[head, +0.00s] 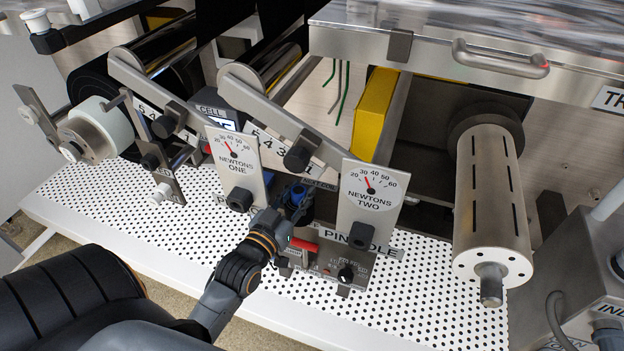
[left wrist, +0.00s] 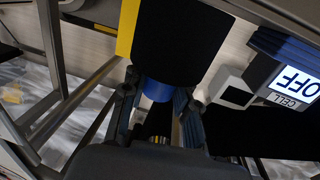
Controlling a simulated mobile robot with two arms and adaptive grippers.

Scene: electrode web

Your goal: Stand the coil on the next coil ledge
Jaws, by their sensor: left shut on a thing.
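My left gripper (head: 291,203) reaches in between the two NEWTONS dial plates, above the perforated deck. It is shut on a small blue cylindrical piece (head: 298,194). In the left wrist view the blue piece (left wrist: 157,89) sits between the two fingers of my left gripper (left wrist: 158,112), directly below a broad black surface (left wrist: 182,42). I cannot tell whether that black surface is joined to the blue piece. My right gripper is not in view.
The NEWTONS ONE plate (head: 237,168) and NEWTONS TWO plate (head: 371,202) flank the gripper closely. A small panel (head: 329,268) with a red part and black knob stands just in front. A bare steel spindle (head: 492,200) projects at right. The white perforated deck (head: 420,285) has clear room.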

